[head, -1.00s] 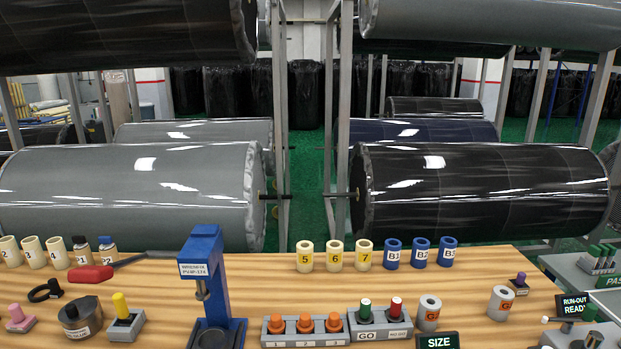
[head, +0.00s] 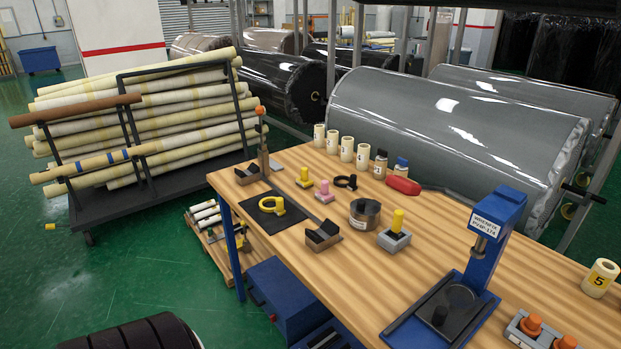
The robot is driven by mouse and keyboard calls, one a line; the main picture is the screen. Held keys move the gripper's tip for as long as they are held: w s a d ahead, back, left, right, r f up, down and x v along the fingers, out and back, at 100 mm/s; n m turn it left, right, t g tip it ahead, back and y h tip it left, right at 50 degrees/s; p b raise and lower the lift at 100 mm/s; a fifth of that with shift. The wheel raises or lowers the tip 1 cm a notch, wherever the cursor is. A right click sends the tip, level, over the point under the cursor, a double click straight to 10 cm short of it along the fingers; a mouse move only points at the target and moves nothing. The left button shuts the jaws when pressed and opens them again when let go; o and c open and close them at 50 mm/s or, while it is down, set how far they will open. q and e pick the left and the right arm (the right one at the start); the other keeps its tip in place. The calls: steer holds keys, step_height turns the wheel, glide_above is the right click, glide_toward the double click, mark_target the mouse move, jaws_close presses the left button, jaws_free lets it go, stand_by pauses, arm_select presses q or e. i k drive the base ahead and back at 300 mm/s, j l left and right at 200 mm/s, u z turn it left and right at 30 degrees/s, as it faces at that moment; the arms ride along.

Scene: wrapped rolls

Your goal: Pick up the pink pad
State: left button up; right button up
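The pink pad (head: 324,194) is a small pink piece with a knob-like top, resting on the wooden table (head: 420,262) toward its far left part. It stands just right of a yellow-topped piece (head: 304,178) and left of a black ring (head: 346,182). A black V-shaped block (head: 322,237) is nearer to me, below it in the picture. Nothing covers the pink pad. Neither of my grippers shows in the head view.
A dark round tin (head: 364,214) and a grey block with a yellow knob (head: 395,234) stand right of the pad. A blue press (head: 490,235) rises farther right. Cream cylinders (head: 347,148) line the back edge. A rack of long rolls (head: 150,115) stands left.

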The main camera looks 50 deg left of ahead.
mark_target(323, 195)
steer(key=u, duration=1.5)
steer(key=z, duration=1.7)
steer(key=u, duration=1.7)
steer(key=i+j+z, duration=0.1)
steer(key=j, duration=0.2)
steer(key=i+j+z, duration=0.1)
steer(key=j, duration=0.15)
